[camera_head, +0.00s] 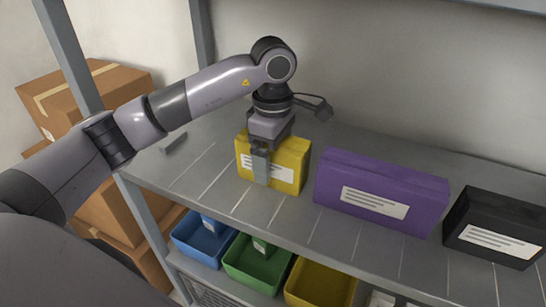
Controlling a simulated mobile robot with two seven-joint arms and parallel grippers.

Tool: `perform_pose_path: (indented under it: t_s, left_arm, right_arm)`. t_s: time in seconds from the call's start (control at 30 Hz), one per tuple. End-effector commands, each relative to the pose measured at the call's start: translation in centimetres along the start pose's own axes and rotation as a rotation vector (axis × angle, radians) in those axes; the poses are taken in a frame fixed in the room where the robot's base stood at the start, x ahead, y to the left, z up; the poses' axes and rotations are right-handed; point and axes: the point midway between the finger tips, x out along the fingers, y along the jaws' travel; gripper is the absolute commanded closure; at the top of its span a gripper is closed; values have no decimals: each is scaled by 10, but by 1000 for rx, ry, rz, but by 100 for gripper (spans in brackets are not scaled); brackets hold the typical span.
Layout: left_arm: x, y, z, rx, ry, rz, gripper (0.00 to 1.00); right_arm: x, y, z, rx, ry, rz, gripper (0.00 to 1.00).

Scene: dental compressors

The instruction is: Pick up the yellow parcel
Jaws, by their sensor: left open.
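The yellow parcel (288,164) is a small box with a white label. It stands upright on the grey shelf (210,185), left of the purple parcel. My left gripper (261,166) comes down from above at the parcel's left part. One finger shows in front of the parcel's front face, over part of the label. The other finger is hidden behind the gripper and the parcel. The jaws are open, and I cannot tell whether the visible finger touches the parcel. My right gripper is not in view.
A purple box (333,186) and a black box (483,248) stand to the right on the shelf. Below are a blue bin (188,243), a green bin (240,276) and a yellow bin (320,288). Brown cartons (110,83) are stacked at left, beyond a metal shelf post (72,50).

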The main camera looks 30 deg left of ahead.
Motion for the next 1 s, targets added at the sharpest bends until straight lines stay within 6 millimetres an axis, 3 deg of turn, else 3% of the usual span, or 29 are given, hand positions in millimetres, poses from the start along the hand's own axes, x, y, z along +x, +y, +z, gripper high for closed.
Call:
perform_pose_path:
  t_s: [0.2,0.4,0.43,0.77,1.0]
  left_arm:
    - [1,0,0,0,0,0,8]
    - [1,0,0,0,0,0,74]
    - [1,0,0,0,0,0,76]
    - [-3,1,0,0,-1,3,76]
    - [-26,1,0,1,-2,6,76]
  right_arm:
    - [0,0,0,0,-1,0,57]
    - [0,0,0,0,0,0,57]
    - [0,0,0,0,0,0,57]
    - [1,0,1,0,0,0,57]
    - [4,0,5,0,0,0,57]
